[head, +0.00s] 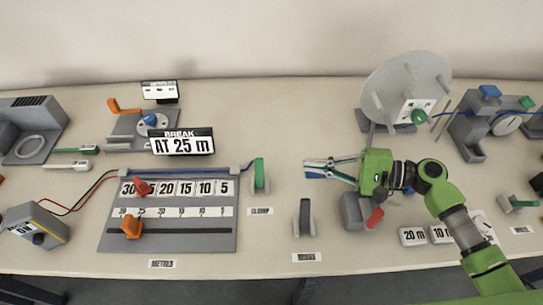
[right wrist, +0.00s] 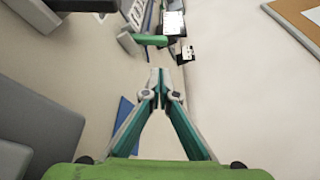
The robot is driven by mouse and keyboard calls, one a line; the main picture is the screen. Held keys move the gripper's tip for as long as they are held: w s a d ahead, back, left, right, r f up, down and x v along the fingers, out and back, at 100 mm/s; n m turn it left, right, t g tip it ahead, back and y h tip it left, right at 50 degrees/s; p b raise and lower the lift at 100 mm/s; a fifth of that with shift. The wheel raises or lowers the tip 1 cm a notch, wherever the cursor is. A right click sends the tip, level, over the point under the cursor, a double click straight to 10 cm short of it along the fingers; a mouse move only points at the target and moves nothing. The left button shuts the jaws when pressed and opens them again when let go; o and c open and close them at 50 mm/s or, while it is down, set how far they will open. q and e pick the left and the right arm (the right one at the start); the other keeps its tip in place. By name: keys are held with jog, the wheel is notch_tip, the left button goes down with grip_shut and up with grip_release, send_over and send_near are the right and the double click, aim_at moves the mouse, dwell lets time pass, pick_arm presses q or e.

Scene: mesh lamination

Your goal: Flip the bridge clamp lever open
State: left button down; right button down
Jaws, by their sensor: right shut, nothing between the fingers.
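A green lever (head: 259,172) stands at the right end of the numbered grey board (head: 190,243), beside a grey block and above a small label that seems to read CLAMP (head: 260,211). A blue wire or bar runs along the board's back edge to it. My right gripper (head: 308,168) is shut and empty, to the right of the green lever and apart from it, pointing left. In the right wrist view the shut fingertips (right wrist: 160,80) are in front, with a green bar (right wrist: 150,40), likely this lever, beyond them. My left gripper is not in view.
A grey block with a dark upright part (head: 304,216) stands in front of my right gripper. A grey box with a red lever (head: 374,218) stands under my right arm. A sign reading BREAK AT 25 m (head: 183,142) stands behind the board. The table between gripper and lever is clear.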

aim_at(259, 174)
jog(key=p+x, duration=0.2)
jog(key=x, duration=0.9)
jog(key=shift+s+r, duration=0.15)
jog(key=shift+s, duration=0.25)
jog(key=shift+s+n+b, duration=0.2)
jog(key=shift+n+b, duration=0.1)
jog(key=shift+b, duration=0.45)
jog(key=shift+s+r+t+b, duration=0.1)
jog(key=shift+s+t+b, duration=0.1)
jog(key=shift+t+b, duration=0.1)
jog(key=shift+s+r+n, duration=0.3)
jog(key=shift+s+r, duration=0.05)
jog(key=shift+r, duration=0.1)
